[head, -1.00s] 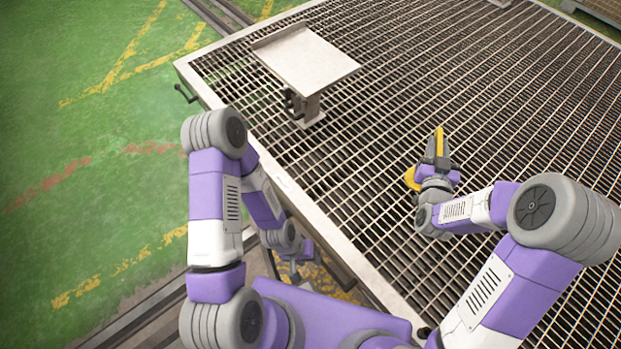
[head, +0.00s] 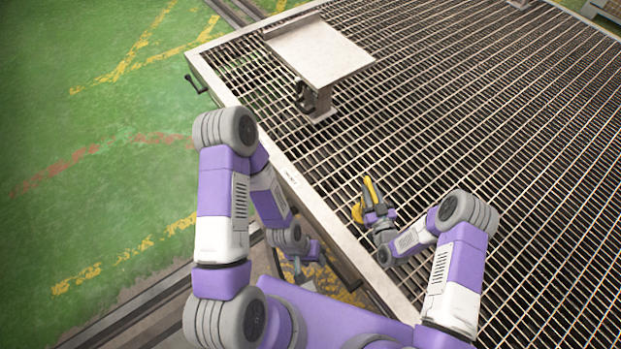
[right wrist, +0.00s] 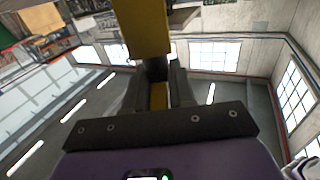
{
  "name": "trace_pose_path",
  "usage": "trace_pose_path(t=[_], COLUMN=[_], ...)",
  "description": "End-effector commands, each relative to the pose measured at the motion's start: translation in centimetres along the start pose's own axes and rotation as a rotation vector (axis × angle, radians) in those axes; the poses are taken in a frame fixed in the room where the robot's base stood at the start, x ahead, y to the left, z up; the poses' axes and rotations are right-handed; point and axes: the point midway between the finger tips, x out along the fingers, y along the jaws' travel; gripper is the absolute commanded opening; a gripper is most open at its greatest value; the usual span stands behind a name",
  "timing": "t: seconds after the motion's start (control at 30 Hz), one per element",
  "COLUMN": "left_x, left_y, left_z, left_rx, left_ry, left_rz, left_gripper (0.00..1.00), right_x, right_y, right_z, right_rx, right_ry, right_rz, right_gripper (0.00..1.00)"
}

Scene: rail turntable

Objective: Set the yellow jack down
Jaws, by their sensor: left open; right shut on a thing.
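The yellow jack (head: 358,212) is in my right gripper (head: 373,197), over the metal grating in the head view. Part of the jack is hidden by the gripper. In the right wrist view the jack's yellow body (right wrist: 143,28) sits between the dark fingers (right wrist: 160,90), and the gripper is shut on it. I cannot tell how far above the grating the jack is. My left gripper (head: 297,272) hangs low beside the near edge of the grating, open and empty, partly hidden by my arm.
A grated platform (head: 480,120) with a pale metal rim fills the right side. A small flat-topped stand (head: 318,50) rises near its left corner. The grating around the jack is clear. Green floor (head: 110,150) and rails lie to the left.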

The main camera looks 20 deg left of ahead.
Motion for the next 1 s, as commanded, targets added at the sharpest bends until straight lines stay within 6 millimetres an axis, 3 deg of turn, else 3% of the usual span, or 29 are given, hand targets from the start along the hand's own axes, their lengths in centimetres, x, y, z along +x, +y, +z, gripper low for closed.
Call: trace_pose_path(t=[0.33,0.6,0.87,1.0], left_x=[0.5,2.4,3.1,4.0], left_y=[-0.2,-0.9,-1.2,-1.5], left_z=[0.0,-0.1,-0.1,-0.2], left_rx=[0.000,0.000,0.000,0.000], left_ry=[0.000,0.000,0.000,0.000], left_rz=[0.000,0.000,0.000,0.000], left_gripper=[0.43,0.43,0.43,0.43], right_x=[-0.3,-0.3,-0.3,-0.3], right_y=[-1.4,-1.4,-1.4,-1.4], right_z=[2.3,7.0,8.8,10.9], right_rx=[-0.001,-0.001,-0.002,-0.002], right_ry=[0.006,0.004,0.006,0.005], right_rz=[-0.030,-0.029,-0.029,-0.029], right_gripper=[0.00,0.00,0.00,0.00])
